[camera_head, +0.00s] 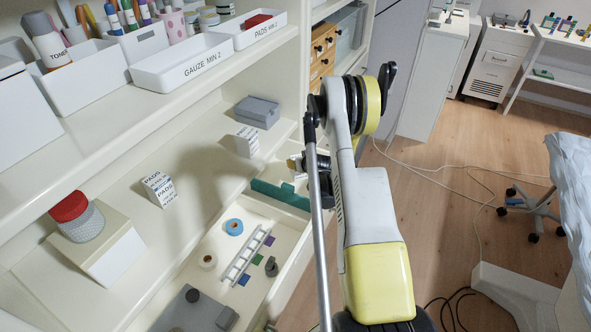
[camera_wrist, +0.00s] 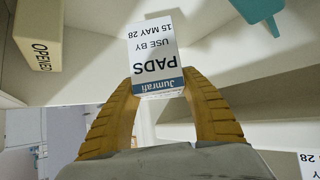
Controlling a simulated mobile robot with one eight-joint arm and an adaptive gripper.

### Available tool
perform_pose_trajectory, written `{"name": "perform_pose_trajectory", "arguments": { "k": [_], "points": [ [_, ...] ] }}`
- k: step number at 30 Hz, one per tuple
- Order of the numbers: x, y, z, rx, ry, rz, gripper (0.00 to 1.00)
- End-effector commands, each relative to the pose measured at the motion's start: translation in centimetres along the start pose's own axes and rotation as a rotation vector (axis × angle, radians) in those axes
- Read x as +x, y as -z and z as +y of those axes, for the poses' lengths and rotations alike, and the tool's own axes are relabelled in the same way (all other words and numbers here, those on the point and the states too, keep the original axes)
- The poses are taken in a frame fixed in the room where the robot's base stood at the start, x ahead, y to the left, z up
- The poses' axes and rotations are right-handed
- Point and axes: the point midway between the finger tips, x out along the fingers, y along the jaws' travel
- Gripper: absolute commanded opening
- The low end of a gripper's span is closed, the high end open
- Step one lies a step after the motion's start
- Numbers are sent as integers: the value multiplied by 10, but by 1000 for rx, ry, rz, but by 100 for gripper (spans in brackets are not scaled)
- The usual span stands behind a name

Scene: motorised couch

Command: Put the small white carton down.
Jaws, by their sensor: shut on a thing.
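My gripper (camera_wrist: 160,86) is shut on a small white carton (camera_wrist: 153,50) with a blue band, marked PADS and USE BY 15 MAY 28. Its yellow ribbed fingers are on either side of the carton. The lettering is upside down in the wrist view. In the head view my gripper (camera_head: 295,163) is mostly hidden by my own arm, so I cannot tell whether the carton touches a surface. Two similar white cartons show on the cream surface in the head view, one farther back (camera_head: 247,143) and one tilted in the picture (camera_head: 158,188).
A grey box (camera_head: 257,112) stands behind the cartons. A red-lidded jar (camera_head: 80,218) sits on a white box at left. Below is an open drawer with a teal piece (camera_head: 280,194) and tape rolls (camera_head: 234,227). The surface between the cartons is clear.

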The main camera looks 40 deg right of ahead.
Motion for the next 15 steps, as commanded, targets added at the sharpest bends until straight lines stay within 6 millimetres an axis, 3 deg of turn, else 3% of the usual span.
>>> {"name": "perform_pose_trajectory", "arguments": {
  "k": [3,7,15],
  "points": [
    [15,-20,0,0,0,0,16],
    [20,-26,0,0,0,0,16],
    [55,-3,-1,0,2,0,16]
  ]
}}
